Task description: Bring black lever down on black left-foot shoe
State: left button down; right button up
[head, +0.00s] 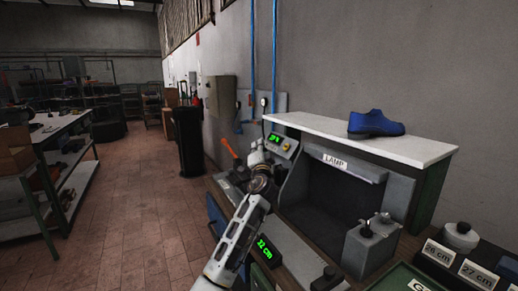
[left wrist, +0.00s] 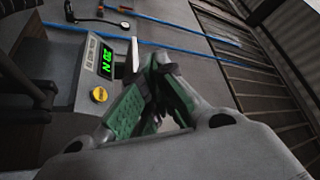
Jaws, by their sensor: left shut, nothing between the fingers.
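My left gripper (head: 257,155) is at the end of my arm over the bench, in front of a grey control box (head: 282,143) with a green display. In the left wrist view its green-padded fingers (left wrist: 155,95) are together with nothing between them. An orange-handled lever (head: 230,149) stands tilted just left of the gripper. A dark device (head: 234,177) sits below it, partly hidden by my arm. I cannot make out a black lever or a black left-foot shoe for certain. A small dark object (head: 326,280) lies at the bottom edge. My right gripper is not in view.
A blue shoe (head: 375,124) stands on a white shelf top (head: 410,148) above a booth marked LAMP. The control box also shows in the left wrist view (left wrist: 95,75). The aisle floor (head: 130,210) at left is clear.

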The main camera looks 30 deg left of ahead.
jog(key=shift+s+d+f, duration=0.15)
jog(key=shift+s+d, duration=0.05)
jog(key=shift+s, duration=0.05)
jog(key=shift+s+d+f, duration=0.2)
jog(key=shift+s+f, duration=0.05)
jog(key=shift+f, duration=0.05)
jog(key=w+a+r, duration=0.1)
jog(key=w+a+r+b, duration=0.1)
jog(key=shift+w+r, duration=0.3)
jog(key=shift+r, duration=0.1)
pick_arm(q)
jog(key=s+d+f, duration=0.4)
jog(key=d, duration=0.3)
jog(key=shift+d+f, duration=0.35)
jog(key=shift+f, duration=0.05)
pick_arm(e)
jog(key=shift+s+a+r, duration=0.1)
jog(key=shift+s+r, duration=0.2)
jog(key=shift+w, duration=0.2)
